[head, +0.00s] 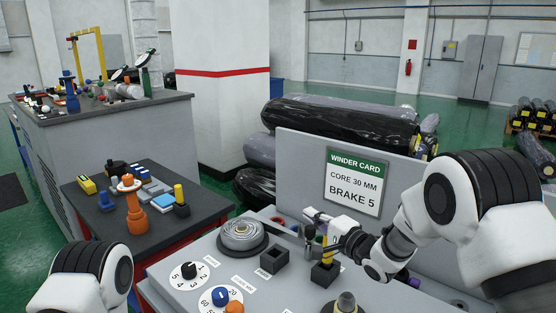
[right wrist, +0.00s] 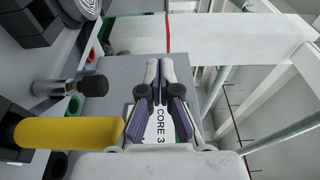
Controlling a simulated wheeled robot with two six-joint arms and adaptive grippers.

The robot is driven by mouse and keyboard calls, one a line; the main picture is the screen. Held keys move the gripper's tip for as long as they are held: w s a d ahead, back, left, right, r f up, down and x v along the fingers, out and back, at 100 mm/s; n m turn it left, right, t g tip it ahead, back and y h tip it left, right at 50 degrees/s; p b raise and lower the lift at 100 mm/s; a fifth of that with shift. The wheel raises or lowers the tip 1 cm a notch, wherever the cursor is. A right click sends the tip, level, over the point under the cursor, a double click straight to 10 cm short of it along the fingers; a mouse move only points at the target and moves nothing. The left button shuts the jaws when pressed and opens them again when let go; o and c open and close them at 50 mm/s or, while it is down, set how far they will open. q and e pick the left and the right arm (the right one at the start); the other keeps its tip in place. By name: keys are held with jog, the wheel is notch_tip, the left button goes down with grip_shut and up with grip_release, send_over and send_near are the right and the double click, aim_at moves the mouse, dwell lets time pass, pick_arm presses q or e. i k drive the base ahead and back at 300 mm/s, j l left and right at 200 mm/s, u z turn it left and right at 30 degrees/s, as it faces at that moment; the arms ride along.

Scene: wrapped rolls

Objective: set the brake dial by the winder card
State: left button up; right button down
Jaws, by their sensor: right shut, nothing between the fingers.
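The winder card (head: 356,180) stands on an upright grey panel and reads CORE 30 MM, BRAKE 5. Part of it shows behind my fingers in the right wrist view (right wrist: 160,125). A white dial (head: 177,275) with a black knob (head: 188,270) and small numbers, 5 among them, lies on the grey console at front left. I cannot tell which number the knob points to. My right gripper (head: 308,213) is shut and empty, in front of the panel below the card, well right of the dial. My left arm shows at bottom left; its gripper is out of view.
A second dial with a blue knob (head: 221,296) and an orange knob (head: 235,308) sit nearby. A yellow handle (head: 325,250) stands upright in a black block close to my right gripper. A round metal reel (head: 243,235) and an empty black socket (head: 273,261) lie between.

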aim_at(189, 269)
jog(key=k+j, duration=0.45)
jog(key=j, duration=0.15)
jog(key=k+j, duration=0.5)
jog(key=j, duration=0.15)
